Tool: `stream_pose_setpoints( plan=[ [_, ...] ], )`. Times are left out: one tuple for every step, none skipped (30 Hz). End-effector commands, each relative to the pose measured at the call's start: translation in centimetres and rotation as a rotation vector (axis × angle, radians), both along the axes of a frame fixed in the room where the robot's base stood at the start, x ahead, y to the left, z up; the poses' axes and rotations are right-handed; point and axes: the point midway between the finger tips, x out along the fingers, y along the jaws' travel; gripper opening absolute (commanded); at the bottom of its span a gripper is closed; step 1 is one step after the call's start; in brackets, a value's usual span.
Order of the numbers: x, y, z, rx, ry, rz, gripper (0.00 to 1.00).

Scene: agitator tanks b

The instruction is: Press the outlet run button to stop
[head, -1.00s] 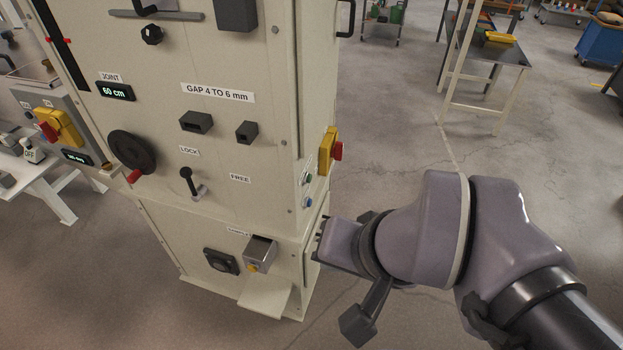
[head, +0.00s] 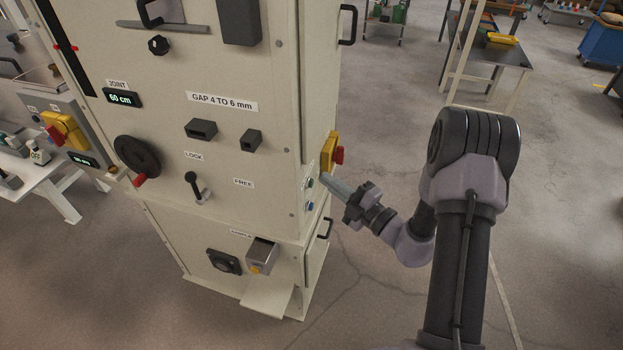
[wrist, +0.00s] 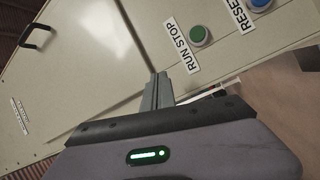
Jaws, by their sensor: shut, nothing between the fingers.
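A round green button (wrist: 200,36) labelled RUN STOP sits on the cream cabinet's side panel in the wrist view. It also shows in the head view (head: 310,182), just left of my fingertips. My gripper (head: 330,182) is shut and empty, with its fingers pointing left toward this side panel. In the wrist view my gripper's fingertips (wrist: 159,76) are below and left of the green button, beside the RUN STOP label. They do not cover the button. I cannot tell whether the tips touch the panel.
A blue button (wrist: 259,4) labelled RESET is right of the green one. A yellow switch box (head: 326,153) with a red knob juts out just above my fingers. A black handle (head: 348,25) projects higher up the side. Open floor lies to the right.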

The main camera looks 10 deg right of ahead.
Motion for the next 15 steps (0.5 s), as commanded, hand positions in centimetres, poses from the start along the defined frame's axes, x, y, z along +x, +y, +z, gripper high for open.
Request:
stream_pose_setpoints(
  plan=[
    [0.2,-1.5,-1.6,0.064,0.042,-0.057,0.00],
    [0.4,-2.5,-2.4,0.104,0.064,-0.094,0.00],
    [0.5,-3.7,-3.6,0.153,0.091,-0.138,0.00],
    [0.5,-4.5,-4.3,0.188,0.107,-0.170,0.00],
    [0.5,-5.2,-5.0,0.216,0.122,-0.197,0.00],
    [0.4,-6.0,-5.8,0.251,0.138,-0.228,0.00],
    [0.4,-6.6,-6.4,0.272,0.147,-0.249,0.00],
    [0.3,-7.0,-6.8,0.290,0.156,-0.265,0.00],
    [0.3,-7.5,-7.3,0.309,0.164,-0.284,0.00],
    [0.2,-7.8,-7.5,0.320,0.169,-0.295,0.00],
    [0.2,-8.0,-7.7,0.328,0.171,-0.303,0.00],
    [0.1,-8.1,-7.9,0.335,0.174,-0.310,0.00],
    [0.1,-8.2,-8.0,0.338,0.176,-0.312,0.00],
    [0.1,-8.2,-8.0,0.340,0.177,-0.313,0.00],
    [0.1,-8.3,-8.0,0.340,0.177,-0.314,0.00]
  ],
)
